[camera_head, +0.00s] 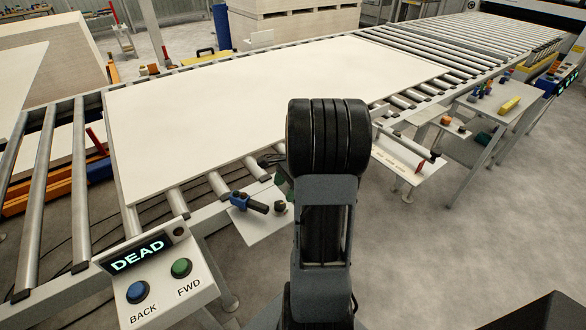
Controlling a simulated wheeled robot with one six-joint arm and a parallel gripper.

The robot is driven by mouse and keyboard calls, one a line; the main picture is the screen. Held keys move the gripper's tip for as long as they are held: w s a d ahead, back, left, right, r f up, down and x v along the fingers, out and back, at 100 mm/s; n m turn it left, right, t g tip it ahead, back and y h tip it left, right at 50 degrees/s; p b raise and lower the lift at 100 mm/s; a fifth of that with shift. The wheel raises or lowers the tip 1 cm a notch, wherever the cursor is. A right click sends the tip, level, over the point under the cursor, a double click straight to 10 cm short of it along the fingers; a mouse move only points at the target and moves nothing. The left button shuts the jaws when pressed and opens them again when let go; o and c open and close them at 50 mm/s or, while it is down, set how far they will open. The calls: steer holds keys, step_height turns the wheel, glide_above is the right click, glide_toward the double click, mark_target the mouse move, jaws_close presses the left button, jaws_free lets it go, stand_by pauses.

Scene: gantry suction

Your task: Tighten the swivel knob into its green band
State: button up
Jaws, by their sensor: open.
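My arm stands in the middle of the head view, and its thick black joint hides much of what lies behind it. My gripper (270,161) shows only as a dark piece at the left of that joint, by the conveyor's near edge; its jaws are open and mostly hidden. Below it a small pale plate (257,231) carries a blue fitting with a dark lever (249,202) and a small dark knob (280,207). A bit of green (284,186) shows beside my arm, partly covered. I cannot tell whether the dark knob is the swivel knob or the green is its band.
A large pale board (230,105) lies on the roller conveyor (455,50). A control box (160,282) with a DEAD display and blue and green buttons stands at the front left. A side shelf (405,172) and a bench (490,105) stand right.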

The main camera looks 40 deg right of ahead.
mark_target(279, 204)
steer(key=v, duration=0.7)
steer(key=shift+r, duration=0.4)
steer(key=shift+d, duration=0.15)
steer(key=a+f+n+b, duration=0.1)
steer(key=f+b, duration=0.1)
steer(key=f, duration=0.2)
steer(key=a+f+n+g+b, duration=0.1)
steer(key=a+f+n+b, duration=0.1)
steer(key=f, duration=0.2)
steer(key=w+a+f+n+b, duration=0.1)
steer(key=a+f, duration=0.1)
steer(key=f, duration=0.3)
steer(key=shift+w+n+g+b, duration=0.1)
steer(key=shift+n+g+b, duration=0.2)
steer(key=shift+g+b, duration=0.1)
steer(key=shift+c, duration=0.2)
